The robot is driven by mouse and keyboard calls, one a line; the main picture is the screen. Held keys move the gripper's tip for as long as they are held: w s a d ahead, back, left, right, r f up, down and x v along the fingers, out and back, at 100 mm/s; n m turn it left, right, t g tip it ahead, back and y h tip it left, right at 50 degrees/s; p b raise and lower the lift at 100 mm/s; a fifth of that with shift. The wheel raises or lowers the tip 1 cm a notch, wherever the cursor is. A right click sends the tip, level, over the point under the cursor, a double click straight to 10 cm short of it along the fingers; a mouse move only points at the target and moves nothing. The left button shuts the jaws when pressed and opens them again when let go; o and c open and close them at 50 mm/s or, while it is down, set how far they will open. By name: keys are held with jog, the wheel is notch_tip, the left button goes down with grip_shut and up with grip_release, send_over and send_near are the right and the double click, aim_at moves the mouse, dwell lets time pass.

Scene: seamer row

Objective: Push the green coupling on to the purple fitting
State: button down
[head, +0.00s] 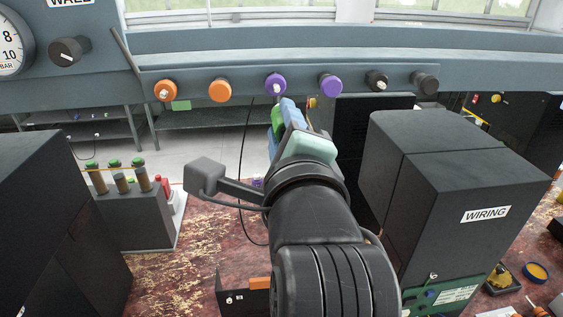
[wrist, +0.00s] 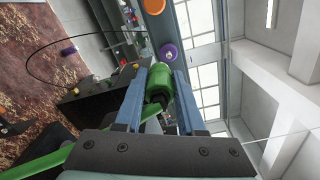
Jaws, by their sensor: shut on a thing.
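The green coupling (wrist: 159,82) is held between the blue fingers of my gripper (wrist: 162,75) in the wrist view. A green band, perhaps its hose, runs back toward the lower left. In the head view, the coupling (head: 277,117) shows only in part beside my gripper (head: 285,112); my wrist hides the rest. Two purple fittings, one with a pale centre (head: 275,83) and one plain (head: 330,86), sit on the grey rail just above my gripper. A purple fitting (wrist: 168,53) shows just beyond the coupling in the wrist view. The coupling appears apart from it.
Orange fittings (head: 220,90) lie left on the rail (head: 230,70), black ones (head: 377,80) right. A large dark box labelled WIRING (head: 450,190) stands close to my arm on the right. A block of green-capped bottles (head: 135,215) stands left.

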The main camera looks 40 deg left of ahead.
jog(key=shift+s+d+r, duration=0.1)
jog(key=shift+r, duration=0.35)
jog(key=shift+s+d+r, duration=0.1)
jog(key=shift+r, duration=0.3)
jog(key=shift+w+a+f, duration=0.1)
jog(key=shift+a, duration=0.05)
jog(key=shift+b+x, duration=0.45)
jog(key=shift+x, duration=2.3)
jog(key=shift+p, duration=0.95)
jog(key=shift+w+a, duration=0.25)
jog(key=shift+a, duration=0.05)
jog(key=shift+c, duration=2.2)
grip_release()
